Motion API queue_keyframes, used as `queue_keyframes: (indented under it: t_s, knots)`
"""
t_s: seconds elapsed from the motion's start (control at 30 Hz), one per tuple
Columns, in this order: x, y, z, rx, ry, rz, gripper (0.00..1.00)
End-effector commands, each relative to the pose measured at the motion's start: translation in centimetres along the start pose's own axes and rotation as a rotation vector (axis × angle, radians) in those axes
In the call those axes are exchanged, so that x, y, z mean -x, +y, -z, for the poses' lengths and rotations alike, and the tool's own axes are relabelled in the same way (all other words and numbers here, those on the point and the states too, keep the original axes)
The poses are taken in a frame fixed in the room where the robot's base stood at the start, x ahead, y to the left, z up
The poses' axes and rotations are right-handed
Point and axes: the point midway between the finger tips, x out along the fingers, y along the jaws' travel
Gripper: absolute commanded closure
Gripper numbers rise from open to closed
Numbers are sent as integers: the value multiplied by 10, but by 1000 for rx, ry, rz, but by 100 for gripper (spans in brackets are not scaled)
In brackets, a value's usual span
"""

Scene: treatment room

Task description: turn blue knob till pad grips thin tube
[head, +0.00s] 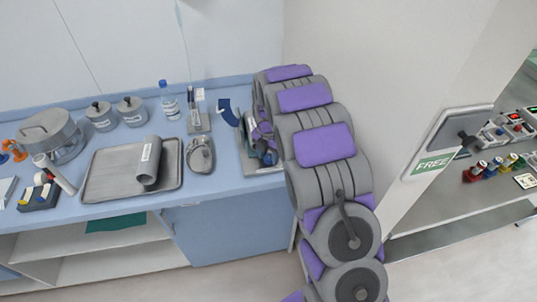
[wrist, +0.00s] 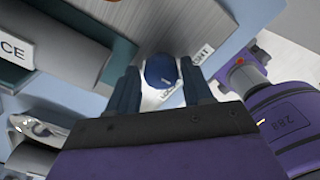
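The blue knob (wrist: 160,72) shows in the wrist view as a round dark-blue cap with a small pale mark. It sits between the two dark-blue fingers of my gripper (wrist: 160,66), near their tips. The fingers are apart, and a gap shows on each side of the knob; I see no contact. I cannot make out the pad or the thin tube. In the head view my purple and grey arm covers much of the small fixture at the counter's right end, and the knob cannot be told apart there.
The blue counter (head: 222,184) holds a metal tray (head: 100,185) with a grey labelled cylinder (head: 149,160), a kidney-shaped metal dish (head: 200,155), a bottle (head: 169,101) and lidded pots (head: 132,111). A purple device marked with digits (wrist: 290,122) is close right of my gripper in the wrist view.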

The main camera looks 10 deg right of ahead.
Motion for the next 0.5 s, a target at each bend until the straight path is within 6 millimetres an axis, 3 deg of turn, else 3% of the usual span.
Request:
queue_keyframes:
  t_s: [0.07,0.4,0.5]
  knots:
    - [0,0,0,0,0,-1,58]
    - [0,0,-2,0,-1,-2,90]
    - [0,0,-2,-2,-2,-3,91]
